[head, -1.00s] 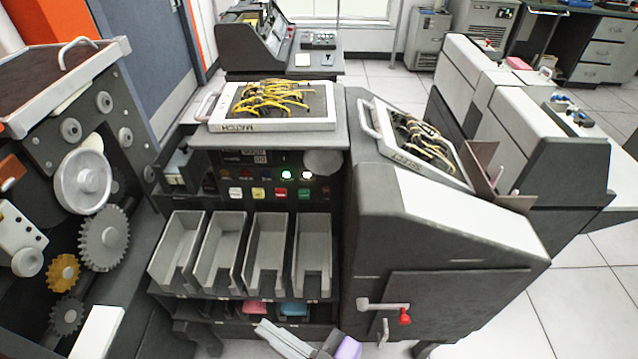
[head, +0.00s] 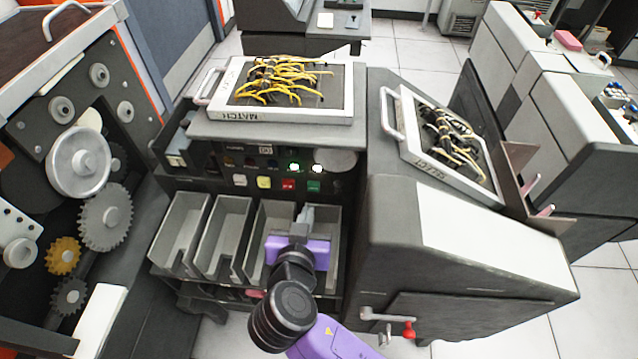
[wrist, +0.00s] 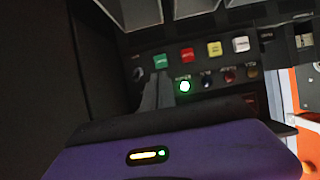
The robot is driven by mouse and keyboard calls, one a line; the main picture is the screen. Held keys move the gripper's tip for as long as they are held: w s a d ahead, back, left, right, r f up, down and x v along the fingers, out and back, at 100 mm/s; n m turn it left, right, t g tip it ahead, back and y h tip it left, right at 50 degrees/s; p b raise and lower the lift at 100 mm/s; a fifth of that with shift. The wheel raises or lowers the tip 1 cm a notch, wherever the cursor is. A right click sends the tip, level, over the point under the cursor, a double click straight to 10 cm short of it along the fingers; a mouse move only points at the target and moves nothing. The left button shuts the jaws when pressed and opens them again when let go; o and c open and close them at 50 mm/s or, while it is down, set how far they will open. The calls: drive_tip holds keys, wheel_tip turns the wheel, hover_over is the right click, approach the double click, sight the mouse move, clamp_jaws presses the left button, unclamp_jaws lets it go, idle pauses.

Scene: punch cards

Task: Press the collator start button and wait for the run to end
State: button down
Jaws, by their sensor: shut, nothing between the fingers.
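The collator's control panel has a row of square buttons: white (head: 240,180), yellow (head: 263,182), red (head: 288,184) and green (head: 314,186). Their labels are too small to read. My gripper (head: 307,210) is shut and empty, just below the green button in the head view. In the wrist view, where the panel appears upside down, my fingertips (wrist: 158,84) point toward the green button (wrist: 160,61). A small gap shows between them. I see no contact.
Several grey card bins (head: 228,235) sit below the panel, with my arm over the right ones. A plugboard marked MATCH (head: 215,112) lies on top. A sloped cabinet (head: 470,235) with a red-knobbed crank (head: 408,330) stands right; a geared machine (head: 105,220) stands left.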

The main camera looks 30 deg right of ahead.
sight(313, 188)
drive_tip(key=b+x, duration=0.3)
drive_tip(key=x, duration=0.5)
drive_tip(key=shift+w+f+b, duration=0.2)
drive_tip(key=shift+w+b, duration=0.05)
drive_tip(key=shift+b, duration=0.05)
drive_tip(key=shift+w+d+f, duration=0.1)
drive_tip(key=shift+w+d, duration=0.3)
drive_tip(key=shift+w, duration=0.05)
drive_tip(key=s+f+p+v, duration=0.1)
drive_tip(key=p+v, duration=0.3)
drive_tip(key=v, duration=1.2)
drive_tip(key=shift+s+a+f, duration=0.2)
drive_tip(key=shift+a+f, duration=0.25)
drive_tip(key=shift+f, duration=0.05)
drive_tip(key=s+a+p, duration=0.2)
drive_tip(key=s+a, duration=1.1)
drive_tip(key=s, duration=0.4)
drive_tip(key=shift+s, duration=0.4)
